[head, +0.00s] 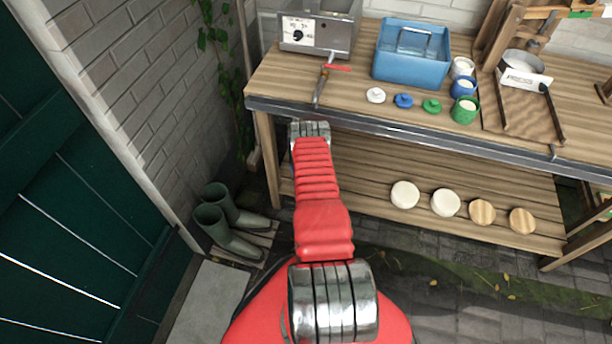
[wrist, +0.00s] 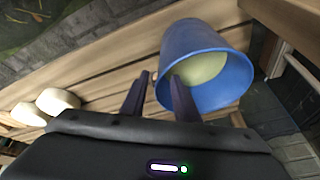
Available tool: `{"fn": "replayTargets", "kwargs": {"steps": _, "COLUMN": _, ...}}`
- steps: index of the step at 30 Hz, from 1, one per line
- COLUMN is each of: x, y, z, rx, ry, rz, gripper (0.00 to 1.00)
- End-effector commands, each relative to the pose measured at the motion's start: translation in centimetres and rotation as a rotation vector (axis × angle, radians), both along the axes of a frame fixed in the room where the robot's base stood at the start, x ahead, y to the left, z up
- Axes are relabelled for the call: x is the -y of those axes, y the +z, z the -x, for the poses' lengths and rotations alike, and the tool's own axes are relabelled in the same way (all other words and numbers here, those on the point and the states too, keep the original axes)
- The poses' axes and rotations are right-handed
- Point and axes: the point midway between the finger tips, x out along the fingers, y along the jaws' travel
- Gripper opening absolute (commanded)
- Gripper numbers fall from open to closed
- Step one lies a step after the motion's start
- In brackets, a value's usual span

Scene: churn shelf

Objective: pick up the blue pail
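A blue pail (wrist: 239,72) stands on a slatted wooden surface in the wrist view, with something pale in its bottom. Its open mouth faces my wrist camera. My gripper (wrist: 157,96) is open, with two dark fingers apart at the pail's near left rim. The right finger overlaps the pail's mouth in the picture, and the left finger is outside it. I cannot tell whether either finger touches the pail. In the head view my arm reaches toward the bench, and the gripper and this pail are hidden there.
Pale round pieces (wrist: 55,101) lie left of the fingers; similar discs (head: 404,195) lie on the lower shelf (head: 350,165). The bench top (head: 300,88) overhangs it and carries a blue bin (head: 428,68), small pots and lids. Green boots (head: 222,235) stand at the wall.

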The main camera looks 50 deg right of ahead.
Motion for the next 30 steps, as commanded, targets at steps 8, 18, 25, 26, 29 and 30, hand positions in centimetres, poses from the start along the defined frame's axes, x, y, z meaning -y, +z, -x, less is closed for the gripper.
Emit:
{"fn": "replayTargets", "kwargs": {"steps": 8, "x": 0.2, "y": -0.6, "z": 0.0, "rx": 0.000, "ry": 0.001, "rz": 0.000, "gripper": 0.28}}
{"fn": "replayTargets", "kwargs": {"steps": 18, "x": 1.1, "y": -2.7, "z": -0.2, "rx": 0.000, "ry": 0.000, "rz": 0.000, "gripper": 0.28}}
{"fn": "replayTargets", "kwargs": {"steps": 25, "x": 1.7, "y": -3.8, "z": -0.3, "rx": -0.001, "ry": 0.001, "rz": 0.002, "gripper": 0.28}}
{"fn": "replayTargets", "kwargs": {"steps": 26, "x": 1.7, "y": -4.0, "z": -0.3, "rx": -0.001, "ry": 0.000, "rz": 0.001, "gripper": 0.28}}
{"fn": "replayTargets", "kwargs": {"steps": 29, "x": 1.9, "y": -4.4, "z": -0.4, "rx": 0.000, "ry": 0.001, "rz": 0.001, "gripper": 0.28}}
{"fn": "replayTargets", "kwargs": {"steps": 30, "x": 1.9, "y": -4.5, "z": -0.4, "rx": 0.000, "ry": 0.001, "rz": 0.001, "gripper": 0.28}}
